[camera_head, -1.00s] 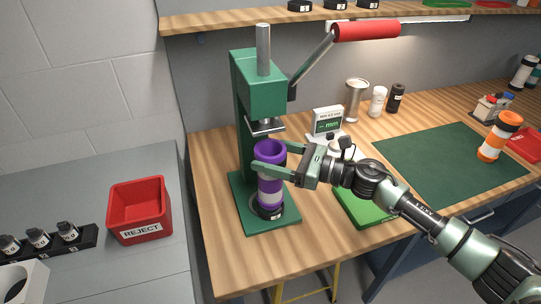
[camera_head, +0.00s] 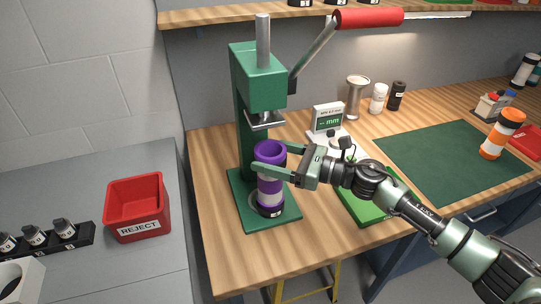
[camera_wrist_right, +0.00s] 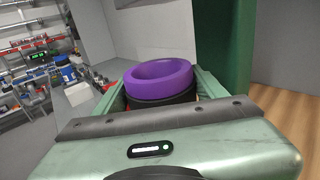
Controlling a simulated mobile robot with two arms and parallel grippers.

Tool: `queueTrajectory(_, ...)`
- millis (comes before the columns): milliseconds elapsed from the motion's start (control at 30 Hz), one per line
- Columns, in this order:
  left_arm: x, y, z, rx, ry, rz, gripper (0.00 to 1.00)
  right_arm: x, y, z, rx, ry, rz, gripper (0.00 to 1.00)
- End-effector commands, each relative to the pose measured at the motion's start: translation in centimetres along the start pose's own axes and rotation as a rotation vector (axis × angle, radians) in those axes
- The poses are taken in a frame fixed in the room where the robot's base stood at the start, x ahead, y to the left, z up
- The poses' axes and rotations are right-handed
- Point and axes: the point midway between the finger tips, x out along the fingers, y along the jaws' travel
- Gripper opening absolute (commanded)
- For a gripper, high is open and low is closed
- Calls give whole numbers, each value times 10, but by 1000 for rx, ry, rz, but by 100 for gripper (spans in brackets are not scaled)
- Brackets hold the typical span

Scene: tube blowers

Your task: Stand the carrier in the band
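The carrier (camera_head: 269,187) is a purple tube with a pale middle section, held upright on the base of the green press. Its open purple top also shows in the wrist view (camera_wrist_right: 158,76). The black band (camera_head: 271,211), with a white label, is at the carrier's lower end on the press base. The carrier's foot meets the band; I cannot tell how deep it sits inside. My right gripper (camera_head: 273,161) comes from the right, one finger in front of the carrier and one behind, shut on its upper part. My left gripper is not in view.
The green press (camera_head: 258,80) has its ram just above and behind the carrier, and a red-handled lever (camera_head: 368,18). A gauge display (camera_head: 328,118) and a green pad (camera_head: 370,203) are to the right. A red reject bin (camera_head: 137,208) stands left. The dark green mat (camera_head: 440,160) has clear room.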

Motion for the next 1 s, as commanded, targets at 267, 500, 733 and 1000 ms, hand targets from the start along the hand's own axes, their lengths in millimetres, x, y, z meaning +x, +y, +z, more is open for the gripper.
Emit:
queueTrajectory(267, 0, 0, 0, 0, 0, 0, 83, 0, 0, 1, -1, -1, 0, 96)
queueTrajectory(500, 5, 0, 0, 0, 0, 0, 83, -8, -1, -2, -1, 1, -1, 96)
queueTrajectory(733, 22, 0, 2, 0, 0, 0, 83, -48, 0, -4, -2, 2, -2, 96)
queueTrajectory(1000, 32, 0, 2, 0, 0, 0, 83, -76, 0, -1, 0, -1, 0, 96)
